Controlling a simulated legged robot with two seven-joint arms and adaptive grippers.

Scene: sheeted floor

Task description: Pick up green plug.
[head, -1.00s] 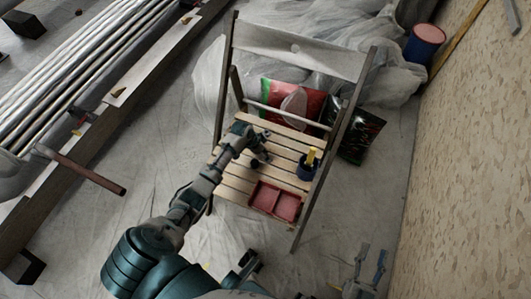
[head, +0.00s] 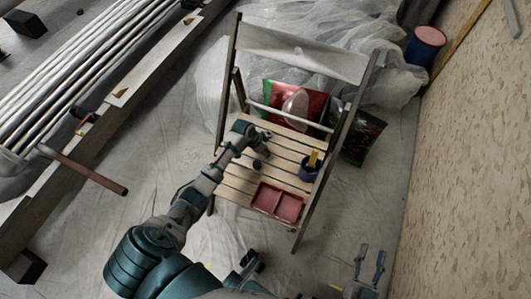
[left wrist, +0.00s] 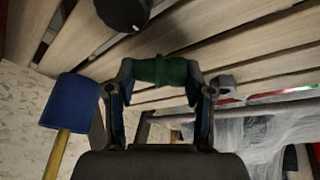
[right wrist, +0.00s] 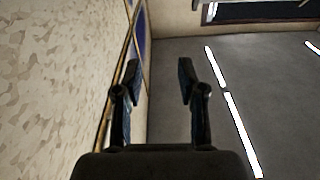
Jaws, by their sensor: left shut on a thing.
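The green plug (left wrist: 162,71) sits crosswise between the two fingertips of my left gripper (left wrist: 160,80) in the left wrist view. The gripper is shut on it, just over the wooden slats; I cannot tell whether the plug still touches them. In the head view my left gripper (head: 257,150) is over the slatted seat of the folding chair (head: 236,183), and the plug is too small to make out there. My right gripper (right wrist: 158,80) is open and empty in the right wrist view. In the head view it shows (head: 371,262) low on the right, away from the chair.
A red two-part tray (head: 277,202) lies at the seat's front. A round black thing (left wrist: 123,10) lies close to the left gripper. Bags (head: 363,137) stand behind the chair.

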